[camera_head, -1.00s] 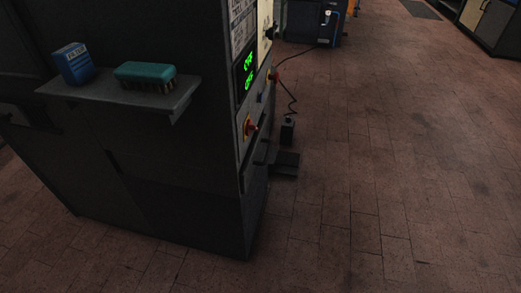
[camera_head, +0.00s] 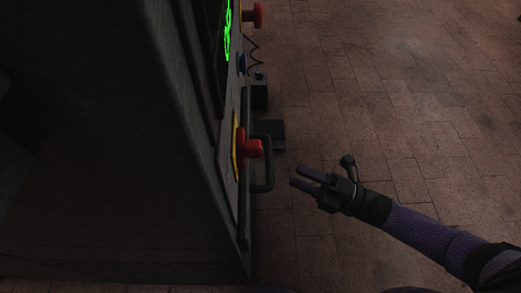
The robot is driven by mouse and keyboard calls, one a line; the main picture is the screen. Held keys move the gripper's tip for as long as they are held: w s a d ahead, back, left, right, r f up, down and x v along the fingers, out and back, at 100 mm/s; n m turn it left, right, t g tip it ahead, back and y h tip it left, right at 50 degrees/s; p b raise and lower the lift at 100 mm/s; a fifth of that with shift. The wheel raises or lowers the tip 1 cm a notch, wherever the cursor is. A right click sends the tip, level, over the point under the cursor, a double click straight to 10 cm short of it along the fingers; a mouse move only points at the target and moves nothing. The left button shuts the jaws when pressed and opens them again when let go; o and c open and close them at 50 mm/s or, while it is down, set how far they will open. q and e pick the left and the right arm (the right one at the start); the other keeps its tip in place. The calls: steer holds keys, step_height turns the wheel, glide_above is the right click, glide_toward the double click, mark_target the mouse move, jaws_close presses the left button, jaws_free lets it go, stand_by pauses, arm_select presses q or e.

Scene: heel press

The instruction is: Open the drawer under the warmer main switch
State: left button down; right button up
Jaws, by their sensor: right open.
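The dark machine (camera_head: 110,170) fills the left of the view, its front face seen at a steep angle. On that face is a red rotary main switch (camera_head: 252,147) on a yellow plate. A dark bar handle (camera_head: 268,178) stands out from the face right beside and below the switch. The drawer front (camera_head: 246,200) is seen nearly edge-on and appears closed. My right gripper (camera_head: 304,180) comes in from the right, open and empty, its fingers pointing at the handle with a small gap between them. My left gripper is not in view.
Another red knob (camera_head: 257,15) and a green lit display (camera_head: 228,30) are higher on the machine's face. A dark pedal (camera_head: 270,136) and a small box (camera_head: 259,92) with a cable stand on the floor behind the handle. The tiled floor to the right is clear.

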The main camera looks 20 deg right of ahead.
mark_target(270, 163)
steer(key=b+x, duration=0.1)
steer(key=x, duration=0.6)
steer(key=shift+w+a, duration=0.1)
steer(key=shift+a, duration=0.15)
jaws_close()
stand_by(0.5)
stand_by(0.3)
steer(key=shift+d, duration=0.1)
